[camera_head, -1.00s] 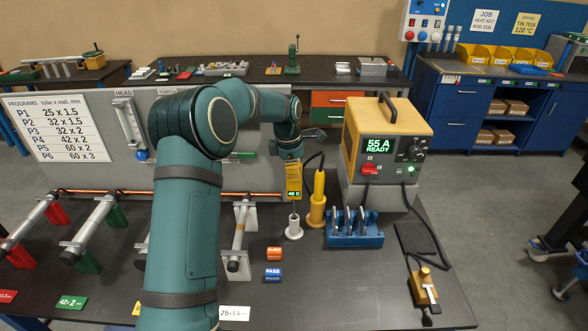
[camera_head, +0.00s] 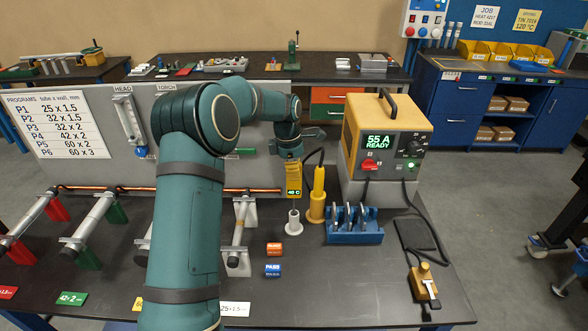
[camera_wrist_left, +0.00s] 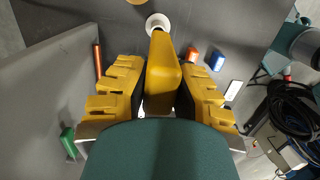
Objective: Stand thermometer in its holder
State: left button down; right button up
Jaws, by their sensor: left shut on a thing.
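The thermometer (camera_head: 293,180) is a yellow body with a lit display reading about 48 C. It is upright in the head view, with a thin probe pointing down. My left gripper (camera_head: 291,158) is shut on its upper part; its yellow fingers also flank the thermometer in the left wrist view (camera_wrist_left: 162,80). The holder (camera_head: 293,224) is a small white cup on the bench, directly below the thermometer. It shows as a white ring in the left wrist view (camera_wrist_left: 157,21). The probe's lower end meets the holder's mouth; how deep it sits is unclear. My right gripper is out of view.
A yellow torch (camera_head: 317,197) stands close right of the holder. A blue rack (camera_head: 354,236) and the yellow power unit (camera_head: 389,130) are further right. Orange (camera_head: 274,249) and blue (camera_head: 273,270) blocks lie in front. A grey panel (camera_head: 262,165) is behind.

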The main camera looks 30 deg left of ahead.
aim_at(294, 188)
pick_arm(q)
jog(key=shift+f+b, duration=1)
jog(key=shift+f, duration=1.25)
jog(key=shift+f, duration=0.35)
jog(key=shift+f+b, duration=0.7)
jog(key=shift+f, duration=0.4)
jog(key=c, duration=0.9)
grip_release()
jog(key=shift+o, duration=0.2)
jog(key=shift+r, duration=0.1)
